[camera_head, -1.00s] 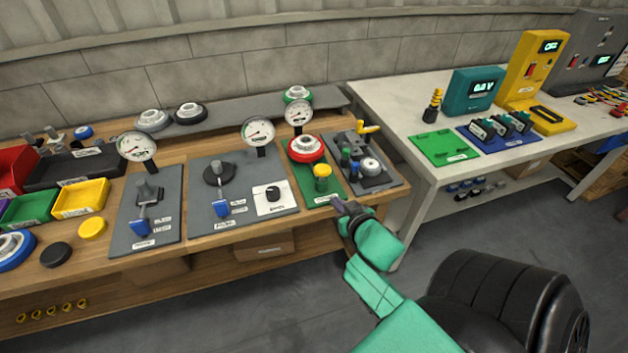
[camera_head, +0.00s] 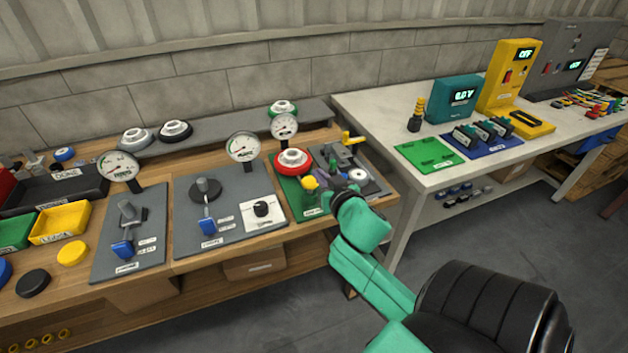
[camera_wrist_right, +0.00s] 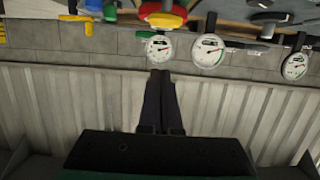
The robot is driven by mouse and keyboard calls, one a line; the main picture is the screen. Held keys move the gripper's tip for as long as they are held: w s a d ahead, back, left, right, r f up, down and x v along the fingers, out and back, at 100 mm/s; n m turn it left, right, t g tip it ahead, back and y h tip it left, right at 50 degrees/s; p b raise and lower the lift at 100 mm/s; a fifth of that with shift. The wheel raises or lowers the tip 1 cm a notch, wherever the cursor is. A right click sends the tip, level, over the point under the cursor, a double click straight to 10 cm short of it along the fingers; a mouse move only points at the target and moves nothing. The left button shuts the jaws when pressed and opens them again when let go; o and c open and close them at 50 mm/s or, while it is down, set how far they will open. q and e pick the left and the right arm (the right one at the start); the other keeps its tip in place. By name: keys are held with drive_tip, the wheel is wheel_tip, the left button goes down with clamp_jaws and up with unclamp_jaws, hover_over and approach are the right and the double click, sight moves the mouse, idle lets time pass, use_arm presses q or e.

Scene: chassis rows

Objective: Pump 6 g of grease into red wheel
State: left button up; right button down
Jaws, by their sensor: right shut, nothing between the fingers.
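The red wheel (camera_head: 293,169), with a pale hub, sits on a green plate (camera_head: 290,187) at the right part of the wooden bench. A round dial gauge (camera_head: 284,126) stands behind it. A yellow knob (camera_head: 309,183) stands at the wheel's front right. My right gripper (camera_head: 325,182) is shut and empty, just right of the yellow knob; I cannot tell whether they touch. In the right wrist view, upside down, the shut fingers (camera_wrist_right: 160,78) point towards the gauge (camera_wrist_right: 158,48), and the red wheel (camera_wrist_right: 162,9) shows at the top edge. My left gripper is not in view.
A grey plate (camera_head: 355,185) with a yellow-handled fixture (camera_head: 352,138) lies close to my right gripper. Grey gauge stations (camera_head: 232,225) stand to the left. A back shelf (camera_head: 225,137) holds other wheels. A pale table (camera_head: 375,120) with meters is at right.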

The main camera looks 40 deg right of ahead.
sight(310, 183)
drive_tip(key=w+d+f, duration=0.1)
drive_tip(key=w+f, duration=0.2)
drive_tip(key=f, duration=0.2)
drive_tip(key=shift+w+d, duration=0.15)
drive_tip(key=shift+w, duration=0.25)
drive_tip(key=shift+f, duration=0.1)
